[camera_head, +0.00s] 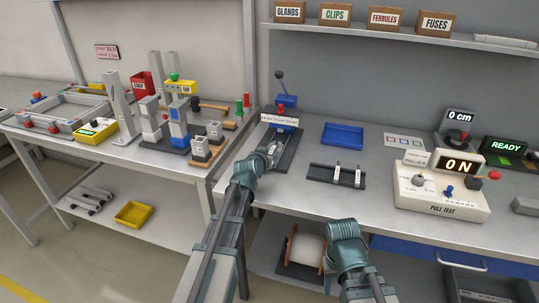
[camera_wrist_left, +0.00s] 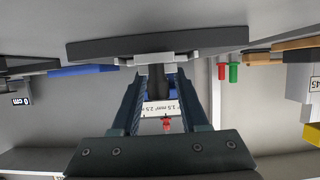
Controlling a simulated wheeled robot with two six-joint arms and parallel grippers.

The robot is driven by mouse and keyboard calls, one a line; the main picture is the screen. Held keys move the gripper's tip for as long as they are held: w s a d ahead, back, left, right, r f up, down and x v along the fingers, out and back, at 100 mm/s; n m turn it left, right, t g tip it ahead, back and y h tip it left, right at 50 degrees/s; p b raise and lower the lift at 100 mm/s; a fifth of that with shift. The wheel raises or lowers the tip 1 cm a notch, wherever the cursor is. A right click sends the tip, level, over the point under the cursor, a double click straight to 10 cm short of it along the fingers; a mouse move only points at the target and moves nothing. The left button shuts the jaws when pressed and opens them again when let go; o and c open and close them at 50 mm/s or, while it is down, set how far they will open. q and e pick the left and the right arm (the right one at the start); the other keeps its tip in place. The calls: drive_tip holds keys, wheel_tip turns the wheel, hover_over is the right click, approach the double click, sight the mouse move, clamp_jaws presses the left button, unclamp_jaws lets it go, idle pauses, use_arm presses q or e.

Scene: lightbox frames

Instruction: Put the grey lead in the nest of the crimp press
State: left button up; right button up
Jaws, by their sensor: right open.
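The crimp press (camera_head: 282,116) stands at the left end of the right bench, with a dark base, a white label plate, a blue and red top and a lever. My left gripper (camera_head: 272,150) is at its front, low over the base. In the left wrist view its two fingers (camera_wrist_left: 157,80) reach toward light grey blocks at the press's base (camera_wrist_left: 90,48). A dark piece shows between the fingers; I cannot tell whether they grip it. The grey lead cannot be made out clearly. My right gripper (camera_head: 345,230) is open in front of the bench, its fingertips not clearly visible.
A black rack (camera_head: 322,174) with two white-tagged pieces lies right of the press, with a blue tray (camera_head: 343,135) behind it. The pull tester (camera_head: 440,205) stands further right. Red and green posts (camera_head: 246,101) stand left of the press. Bare bench lies around the rack.

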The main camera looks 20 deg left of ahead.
idle(0.3)
use_arm(q)
drive_tip(key=shift+r, duration=0.15)
drive_tip(key=p+v, duration=0.5)
drive_tip(key=v, duration=0.7)
